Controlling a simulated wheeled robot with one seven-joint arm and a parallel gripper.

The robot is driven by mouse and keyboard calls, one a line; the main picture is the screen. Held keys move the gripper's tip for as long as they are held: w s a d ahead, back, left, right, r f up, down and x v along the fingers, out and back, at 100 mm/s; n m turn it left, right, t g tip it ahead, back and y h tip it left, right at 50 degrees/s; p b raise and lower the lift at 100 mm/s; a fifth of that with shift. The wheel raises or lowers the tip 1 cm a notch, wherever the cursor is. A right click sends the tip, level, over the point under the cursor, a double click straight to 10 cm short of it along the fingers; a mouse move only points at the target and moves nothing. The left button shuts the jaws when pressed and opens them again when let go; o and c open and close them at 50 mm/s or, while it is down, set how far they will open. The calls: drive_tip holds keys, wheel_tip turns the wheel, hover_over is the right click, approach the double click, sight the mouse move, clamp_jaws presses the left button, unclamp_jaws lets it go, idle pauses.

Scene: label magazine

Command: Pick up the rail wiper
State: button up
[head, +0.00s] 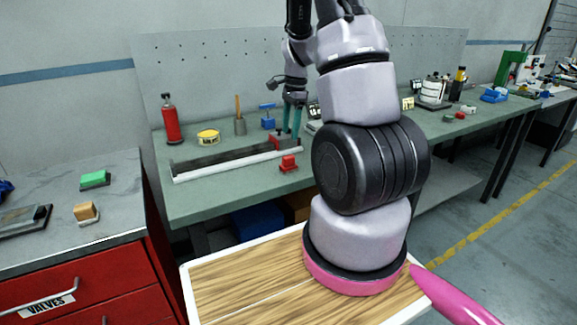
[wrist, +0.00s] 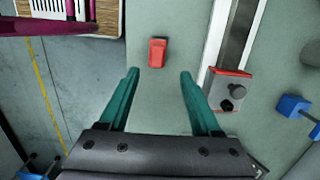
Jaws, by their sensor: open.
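A small red block-like piece (head: 288,163), which looks like the rail wiper, sits on the green workbench near its front edge. It also shows in the wrist view (wrist: 157,52), just beyond my fingertips and roughly centred between them. My gripper (head: 291,131) has teal fingers spread apart, with nothing between them in the wrist view (wrist: 160,73). In the head view it is above the bench, behind the red piece.
The green bench (head: 215,205) also holds a red bottle (head: 170,120), a yellow tin (head: 208,138) and a blue stand (head: 268,117). A pegboard (head: 220,65) stands behind. A red drawer cabinet (head: 95,290) is at left. Bare bench surrounds the red piece on its front side.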

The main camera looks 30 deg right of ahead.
hover_over(288, 156)
drive_tip(key=f, duration=0.4)
drive_tip(key=shift+w+d+f, duration=0.2)
drive_tip(key=shift+d+f, duration=0.05)
drive_tip(key=shift+f, duration=0.15)
drive_tip(key=shift+s+a+f, duration=0.1)
drive_tip(key=shift+s+f, duration=0.05)
drive_tip(key=shift+f, duration=1.2)
drive_tip(key=shift+s+a+f, duration=0.1)
drive_tip(key=shift+f, duration=1.25)
clamp_jaws()
